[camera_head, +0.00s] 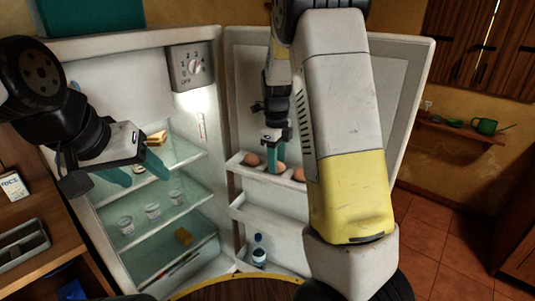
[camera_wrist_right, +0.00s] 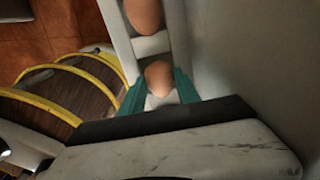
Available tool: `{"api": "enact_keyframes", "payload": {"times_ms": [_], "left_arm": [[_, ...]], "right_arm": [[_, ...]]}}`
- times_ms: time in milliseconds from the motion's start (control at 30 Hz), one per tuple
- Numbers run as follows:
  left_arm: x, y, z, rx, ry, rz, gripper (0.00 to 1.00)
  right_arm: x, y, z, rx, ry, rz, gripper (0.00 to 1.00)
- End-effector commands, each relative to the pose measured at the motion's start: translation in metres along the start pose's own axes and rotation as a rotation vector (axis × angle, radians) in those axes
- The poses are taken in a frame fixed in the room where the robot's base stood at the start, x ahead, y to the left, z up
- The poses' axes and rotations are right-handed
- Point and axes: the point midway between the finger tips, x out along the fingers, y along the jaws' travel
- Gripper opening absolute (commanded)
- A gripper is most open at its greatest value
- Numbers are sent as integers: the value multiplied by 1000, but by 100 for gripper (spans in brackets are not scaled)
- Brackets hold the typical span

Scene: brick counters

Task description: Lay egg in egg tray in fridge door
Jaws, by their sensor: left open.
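The egg tray (camera_head: 237,164) is a white shelf on the inside of the open fridge door. It holds brown eggs: one at the left (camera_head: 252,160), one at the right (camera_head: 299,174) and one egg between them (camera_head: 281,167). My right gripper (camera_head: 273,168) points down at the middle egg. In the right wrist view that egg (camera_wrist_right: 158,77) sits between the two teal fingers, very close to both; whether they press on it is unclear. Another egg (camera_wrist_right: 142,15) lies in the neighbouring slot. My left gripper (camera_head: 136,172) is open and empty in front of the fridge shelves.
A counter at the left holds a rice box (camera_head: 14,187) and a grey tray (camera_head: 22,245). My right arm hides part of the door.

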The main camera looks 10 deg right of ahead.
Motion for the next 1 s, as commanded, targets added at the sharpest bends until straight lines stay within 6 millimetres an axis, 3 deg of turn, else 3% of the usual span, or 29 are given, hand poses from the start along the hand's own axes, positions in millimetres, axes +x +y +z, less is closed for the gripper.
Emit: {"api": "enact_keyframes", "payload": {"times_ms": [33,100,533,1000], "left_arm": [[0,0,0,0,0,0,59],[0,0,0,0,0,0,59],[0,0,0,0,0,0,59],[0,0,0,0,0,0,59]], "right_arm": [[0,0,0,0,0,0,48],[0,0,0,0,0,0,60],[-10,-1,0,0,-2,-3,60],[-103,0,1,-1,-2,-2,60]]}}
